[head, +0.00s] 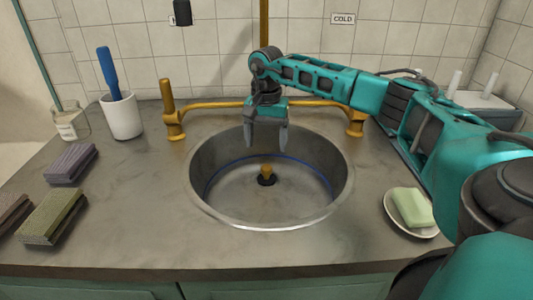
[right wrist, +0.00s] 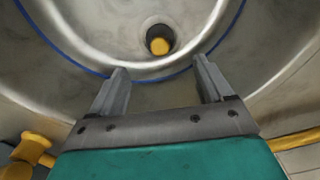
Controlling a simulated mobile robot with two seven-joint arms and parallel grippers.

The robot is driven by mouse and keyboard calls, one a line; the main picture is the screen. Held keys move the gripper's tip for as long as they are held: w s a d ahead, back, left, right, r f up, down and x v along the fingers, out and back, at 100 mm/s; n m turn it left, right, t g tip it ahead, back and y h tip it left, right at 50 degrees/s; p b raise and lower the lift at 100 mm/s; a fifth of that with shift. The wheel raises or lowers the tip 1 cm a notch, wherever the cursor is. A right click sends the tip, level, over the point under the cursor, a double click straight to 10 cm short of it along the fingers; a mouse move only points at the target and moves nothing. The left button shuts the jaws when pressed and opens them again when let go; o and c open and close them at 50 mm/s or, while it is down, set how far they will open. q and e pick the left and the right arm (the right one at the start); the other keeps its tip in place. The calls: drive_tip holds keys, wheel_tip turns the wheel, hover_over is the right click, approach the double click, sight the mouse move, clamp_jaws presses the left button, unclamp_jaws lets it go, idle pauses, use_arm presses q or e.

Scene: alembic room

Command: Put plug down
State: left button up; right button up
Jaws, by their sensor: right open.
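The plug (head: 266,176) has a yellow knob on a dark round base and stands upright at the middle of the round metal sink's (head: 225,190) floor. In the right wrist view the plug's yellow knob (right wrist: 160,46) shows inside a dark ring; whether it is fully seated in the drain I cannot tell. My right gripper (head: 267,140) is open and empty, pointing down over the back part of the sink. Its fingers show apart in the right wrist view (right wrist: 160,72), with the plug beyond them, not touched. My left gripper is not in view.
Brass taps and pipe (head: 174,124) run behind the sink. A white cup (head: 122,118) with a blue-handled brush, a jar (head: 72,124) and sponges (head: 52,216) stand at left. A soap dish (head: 427,232) with green soap (head: 411,207) is at right. The front counter is clear.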

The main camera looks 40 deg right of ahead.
drive_tip(key=shift+r, duration=1.4)
